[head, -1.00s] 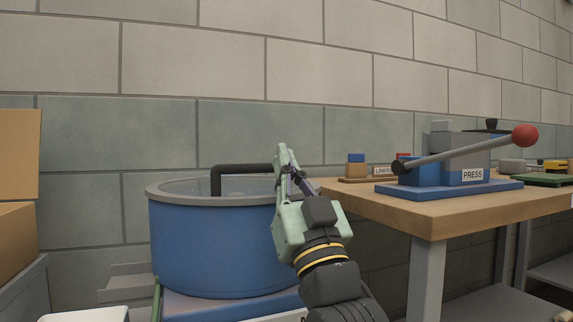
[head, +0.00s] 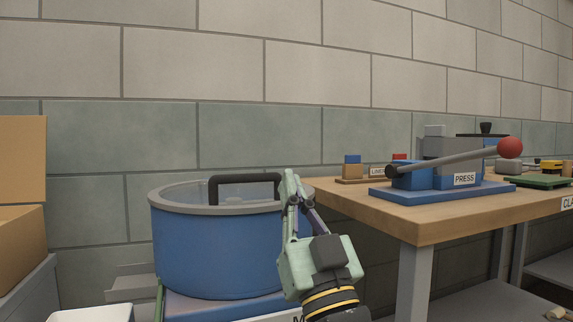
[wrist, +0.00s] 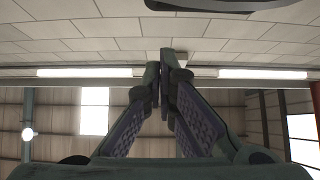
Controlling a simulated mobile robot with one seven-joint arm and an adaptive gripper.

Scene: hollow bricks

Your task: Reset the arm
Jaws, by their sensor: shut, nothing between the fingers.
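My gripper (head: 289,174) is pale green and points upward in the head view, in front of the right rim of a blue drum. Its fingers come together at the tips with nothing between them. The wrist view also shows the fingers of my gripper (wrist: 160,60) meeting at the top, against the ceiling and a far wall. My black wrist with yellow rings is at the bottom of the head view.
The blue drum (head: 215,255) has a grey rim and a black bar handle (head: 245,179). To the right, a wooden bench (head: 425,222) carries a blue and grey press (head: 440,175) with a red-knobbed lever. Cardboard boxes (head: 22,160) stand at far left.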

